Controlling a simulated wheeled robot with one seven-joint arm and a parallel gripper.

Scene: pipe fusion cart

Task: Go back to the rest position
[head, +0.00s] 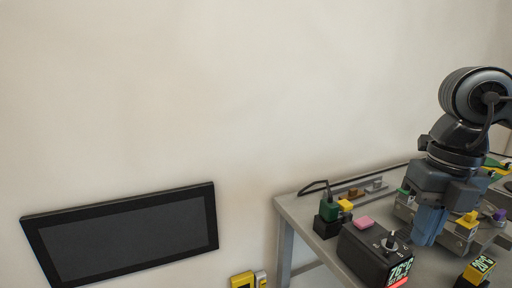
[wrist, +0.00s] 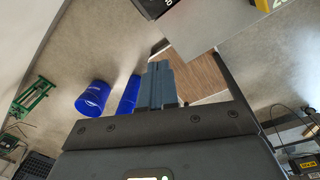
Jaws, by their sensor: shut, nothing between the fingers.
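My gripper (head: 428,226) hangs at the right of the head view, pointing down over the grey metal cart (head: 290,207). Its blue-grey fingers are together with nothing between them. In the wrist view the closed fingers (wrist: 161,85) point up the picture, with the floor and the cart's edge beyond. In the head view a black box with a knob and a lit display (head: 375,255) stands on the cart just left of the fingers. I cannot tell whether the fingers touch anything.
A green and black connector block (head: 327,217) and a pink block (head: 363,223) are on the cart's left side. Yellow-topped clamps (head: 467,222) are right of the gripper. A dark screen (head: 125,235) is on the wall.

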